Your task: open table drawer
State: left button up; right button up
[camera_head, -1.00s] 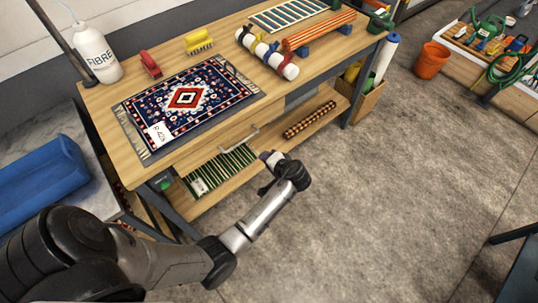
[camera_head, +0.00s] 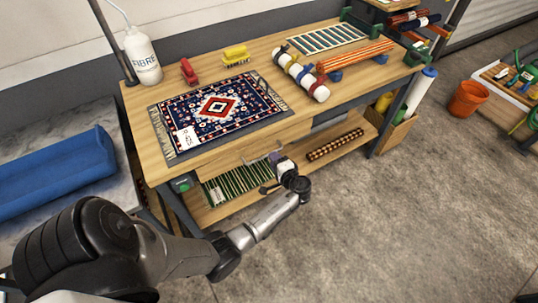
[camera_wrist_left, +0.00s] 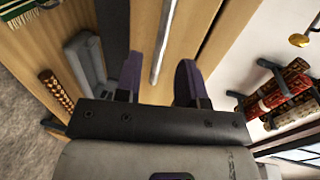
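The wooden table (camera_head: 330,98) has a drawer (camera_head: 222,160) under its top, with a metal bar handle (camera_head: 262,156) on the front. The drawer front looks flush with the table, so the drawer appears closed. My left gripper (camera_head: 274,165) is at the handle, in front of the drawer. In the left wrist view the two purple-dark fingers (camera_wrist_left: 160,78) stand apart, and the handle bar (camera_wrist_left: 162,42) runs between them. Contact with the bar cannot be told. My right gripper is not in view.
A patterned rug (camera_head: 220,108), a rolled white bundle (camera_head: 302,75) and a white bottle (camera_head: 142,56) are on the tabletop. A lower shelf holds a striped green rug (camera_head: 232,178) and a brown roll (camera_head: 335,145). The concrete floor in front is clear.

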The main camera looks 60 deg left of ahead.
pick_arm(q)
jog(key=shift+x, duration=2.25)
jog(key=shift+c, duration=0.4)
grip_shut()
